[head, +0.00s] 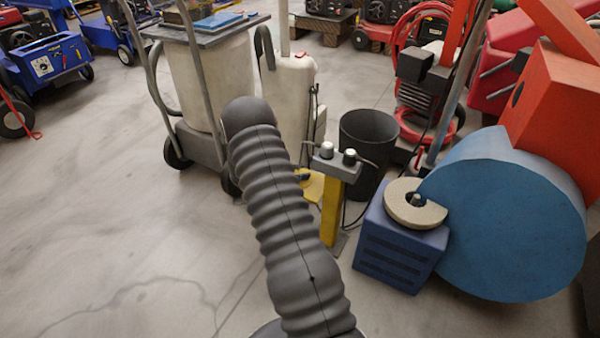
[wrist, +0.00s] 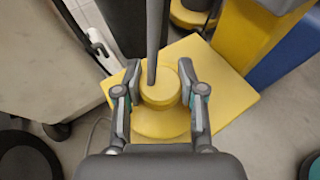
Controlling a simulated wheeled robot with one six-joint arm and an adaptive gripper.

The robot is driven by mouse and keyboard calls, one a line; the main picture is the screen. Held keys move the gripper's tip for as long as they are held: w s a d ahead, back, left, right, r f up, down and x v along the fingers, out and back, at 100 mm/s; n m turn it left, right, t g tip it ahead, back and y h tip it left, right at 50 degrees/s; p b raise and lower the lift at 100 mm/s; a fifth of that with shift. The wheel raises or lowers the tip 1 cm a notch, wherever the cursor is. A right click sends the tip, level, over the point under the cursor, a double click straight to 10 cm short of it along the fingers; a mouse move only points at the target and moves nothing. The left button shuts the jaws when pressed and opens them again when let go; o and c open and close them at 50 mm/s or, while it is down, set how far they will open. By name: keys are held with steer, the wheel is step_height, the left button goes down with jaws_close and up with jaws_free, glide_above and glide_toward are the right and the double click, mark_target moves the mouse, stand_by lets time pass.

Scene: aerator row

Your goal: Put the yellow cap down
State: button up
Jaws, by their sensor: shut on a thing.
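The yellow cap (wrist: 160,88) is round with a wider lower part and sits between my fingers in the wrist view. My gripper (wrist: 160,106) is shut on it, one finger pressed on each side. A flat yellow plate (wrist: 232,98) lies behind and below the cap; I cannot tell whether the cap touches it. A dark grey rod (wrist: 157,35) crosses in front of the cap's top. In the head view my arm hides the gripper and the cap, and part of a yellow surface (head: 311,188) shows beside the arm.
A yellow post (head: 331,212) with a grey knobbed box on top stands right of my arm. Behind it is a black bin (head: 368,150). A blue box (head: 400,252) carrying a beige ring and a large blue drum (head: 510,220) are further right.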

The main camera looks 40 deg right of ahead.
steer(key=shift+f, duration=0.1)
steer(key=o, duration=1.1)
